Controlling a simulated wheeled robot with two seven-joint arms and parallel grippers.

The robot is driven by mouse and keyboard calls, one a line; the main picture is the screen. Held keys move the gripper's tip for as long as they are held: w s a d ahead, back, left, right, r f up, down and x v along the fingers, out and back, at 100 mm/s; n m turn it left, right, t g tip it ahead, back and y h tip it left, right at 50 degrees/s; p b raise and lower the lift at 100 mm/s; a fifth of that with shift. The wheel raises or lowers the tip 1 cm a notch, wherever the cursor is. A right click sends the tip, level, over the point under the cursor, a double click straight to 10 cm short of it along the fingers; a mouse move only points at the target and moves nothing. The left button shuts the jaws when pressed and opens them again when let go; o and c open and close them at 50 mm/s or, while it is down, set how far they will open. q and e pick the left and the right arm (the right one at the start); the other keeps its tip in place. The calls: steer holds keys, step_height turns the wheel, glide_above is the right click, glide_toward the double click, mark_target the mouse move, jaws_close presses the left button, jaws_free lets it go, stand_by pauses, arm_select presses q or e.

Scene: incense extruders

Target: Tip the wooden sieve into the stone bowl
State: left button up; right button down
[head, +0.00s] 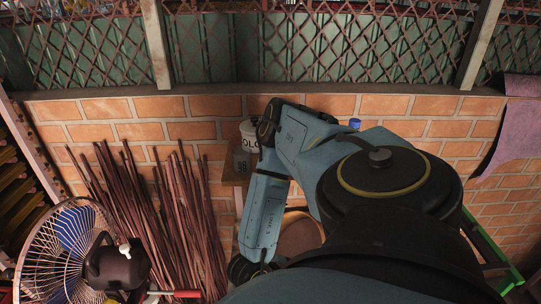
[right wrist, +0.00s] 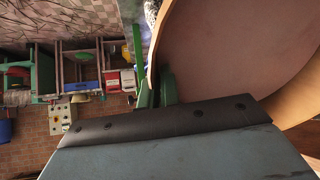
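The wooden sieve (right wrist: 235,45) fills the upper right of the right wrist view, with a pale wooden rim and a flat brownish face. It is steeply tilted in that picture. In the head view, a round brown piece with a pale rim, likely the sieve (head: 300,236), shows partly behind my right arm. My right gripper (right wrist: 157,86) has its dark green fingers on either side of the sieve's rim and appears shut on it. A small grey speckled patch (right wrist: 152,10) beside the rim may be the stone bowl; I cannot tell. My left gripper is out of view.
A fan (head: 65,250) and bundles of dark red sticks (head: 150,215) stand at the left by a brick wall (head: 190,105). A white container (head: 249,135) sits on a wooden ledge. A green frame (head: 490,250) is at the right. Shelves with boxes (right wrist: 88,75) are in the background.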

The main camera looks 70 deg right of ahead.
steer(key=shift+s+d+f+t+y, duration=0.3)
steer(key=shift+s+t+y, duration=0.1)
steer(key=shift+t+y, duration=0.1)
steer(key=shift+s+d+f+t+y, duration=0.25)
steer(key=shift+s+t+y, duration=0.15)
steer(key=shift+t, duration=0.1)
steer(key=shift+s+d+f+t+y, duration=0.15)
steer(key=shift+d+f+t+y, duration=0.05)
steer(key=shift+f+t+y, duration=0.4)
step_height(320, 180, down, 4)
steer(key=t+y+b, duration=0.3)
steer(key=t+b, duration=0.1)
steer(key=b, duration=0.2)
steer(key=shift+r+p, duration=2.1)
steer(key=shift+r, duration=0.45)
steer(key=shift+f, duration=0.1)
